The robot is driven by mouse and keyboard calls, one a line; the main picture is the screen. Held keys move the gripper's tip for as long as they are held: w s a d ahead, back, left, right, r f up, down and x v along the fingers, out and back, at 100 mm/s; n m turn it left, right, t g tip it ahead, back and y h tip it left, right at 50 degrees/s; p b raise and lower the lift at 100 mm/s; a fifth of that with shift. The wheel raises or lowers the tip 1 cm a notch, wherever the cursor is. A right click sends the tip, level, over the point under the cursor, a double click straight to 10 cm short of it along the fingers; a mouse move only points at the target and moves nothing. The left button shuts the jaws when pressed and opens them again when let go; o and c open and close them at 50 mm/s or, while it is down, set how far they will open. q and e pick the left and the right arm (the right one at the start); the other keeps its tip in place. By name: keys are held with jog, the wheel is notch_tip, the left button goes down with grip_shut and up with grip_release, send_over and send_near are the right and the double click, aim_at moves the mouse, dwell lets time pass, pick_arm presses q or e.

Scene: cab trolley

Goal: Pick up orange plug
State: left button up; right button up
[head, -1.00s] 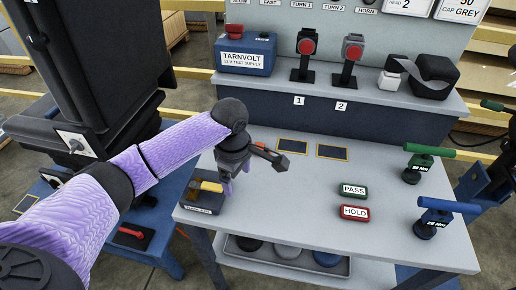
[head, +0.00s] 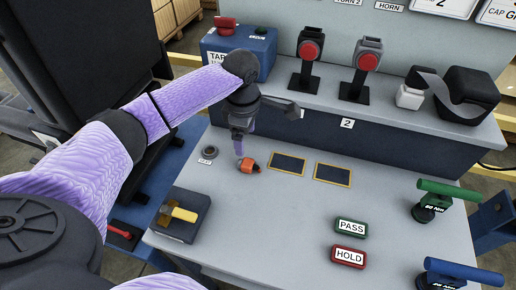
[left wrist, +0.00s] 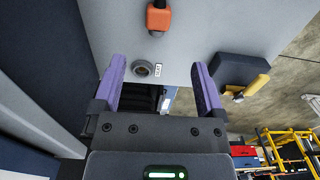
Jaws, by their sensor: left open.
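The orange plug (head: 250,164) lies on the grey bench top, left of two dark yellow-edged rectangles. It has an orange body and a dark end. It also shows at the top of the left wrist view (left wrist: 158,17), beyond the fingertips. My left gripper (head: 239,150) is above the bench, just left of the plug in the head view. In the left wrist view its purple fingers (left wrist: 157,68) are spread with nothing between them. A round grey socket (head: 209,152) with a small label sits left of the plug. My right gripper is not in view.
A dark box with a yellow handle (head: 184,214) stands at the bench's front left. PASS (head: 351,228) and HOLD (head: 349,256) blocks lie at the right. Green (head: 452,189) and blue (head: 464,272) handled tools stand farther right. A raised shelf backs the bench. The middle is clear.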

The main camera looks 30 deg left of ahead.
aim_at(245, 162)
pick_arm(q)
jog(key=f+b, duration=0.2)
jog(key=f, duration=0.1)
jog(key=f+b, duration=0.2)
jog(key=f, duration=0.1)
jog(key=f+b, duration=0.2)
jog(key=f, duration=0.2)
jog(key=shift+a, duration=0.25)
jog(key=shift+r, duration=0.15)
jog(key=c, duration=1.2)
grip_shut()
jog(key=shift+r, duration=0.1)
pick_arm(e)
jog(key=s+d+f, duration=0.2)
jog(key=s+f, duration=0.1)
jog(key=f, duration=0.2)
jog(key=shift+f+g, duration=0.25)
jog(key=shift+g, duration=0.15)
